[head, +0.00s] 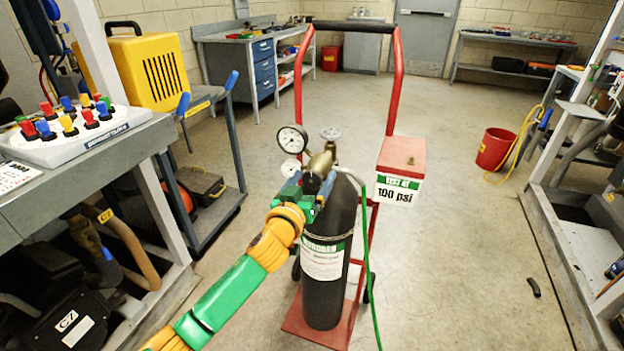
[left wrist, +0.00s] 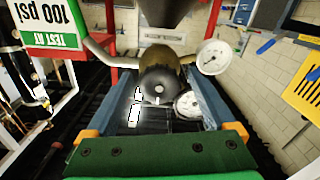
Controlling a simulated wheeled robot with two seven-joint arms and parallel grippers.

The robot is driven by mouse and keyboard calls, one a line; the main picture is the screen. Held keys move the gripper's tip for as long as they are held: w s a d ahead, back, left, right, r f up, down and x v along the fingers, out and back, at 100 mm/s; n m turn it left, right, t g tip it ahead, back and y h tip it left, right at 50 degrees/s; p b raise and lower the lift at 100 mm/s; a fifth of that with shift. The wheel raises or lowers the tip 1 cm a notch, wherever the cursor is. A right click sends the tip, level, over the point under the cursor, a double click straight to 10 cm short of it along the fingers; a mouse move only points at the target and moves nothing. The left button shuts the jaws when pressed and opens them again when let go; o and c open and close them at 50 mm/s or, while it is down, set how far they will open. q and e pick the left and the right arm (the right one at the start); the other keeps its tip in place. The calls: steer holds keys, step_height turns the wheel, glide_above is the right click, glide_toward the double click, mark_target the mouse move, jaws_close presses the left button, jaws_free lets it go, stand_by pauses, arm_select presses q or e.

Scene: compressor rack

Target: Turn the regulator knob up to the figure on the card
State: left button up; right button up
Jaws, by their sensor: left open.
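A black gas cylinder (head: 325,285) stands on a red hand cart (head: 397,75). Its brass regulator (head: 322,162) carries a large white gauge (head: 291,139) and a smaller gauge (head: 291,169). The card (head: 398,190) reads "TEST AT 100 psi"; it shows upside down in the left wrist view (left wrist: 56,22). My left gripper (head: 316,186) is at the regulator's front. In the left wrist view its open blue fingers (left wrist: 161,78) stand on either side of the dark round regulator knob (left wrist: 158,86); contact cannot be told. Gauge readings are too small to read. My right gripper is not in view.
A green hose (head: 367,240) hangs down the cylinder's right side. A bench with a panel of coloured knobs (head: 65,150) and a trolley with a yellow case (head: 150,70) stand left. A red bucket (head: 496,148) and a rack are right. Floor between is mostly clear.

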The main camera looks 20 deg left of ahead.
arm_select(q)
steer(key=shift+d, duration=0.1)
steer(key=c, duration=1.4)
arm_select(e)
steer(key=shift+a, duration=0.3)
arm_select(q)
steer(key=shift+m, duration=0.4)
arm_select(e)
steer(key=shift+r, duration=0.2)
arm_select(q)
steer(key=shift+r+m+p, duration=0.1)
steer(key=shift+m+p, duration=0.6)
steer(key=shift+m, duration=0.3)
steer(key=m+p, duration=0.1)
steer(key=m, duration=0.4)
steer(key=shift+m+p, duration=0.3)
steer(key=shift+p, duration=0.1)
steer(key=m+p, duration=0.1)
steer(key=m, duration=0.4)
steer(key=shift+m+p, duration=0.55)
steer(key=shift+m, duration=1.75)
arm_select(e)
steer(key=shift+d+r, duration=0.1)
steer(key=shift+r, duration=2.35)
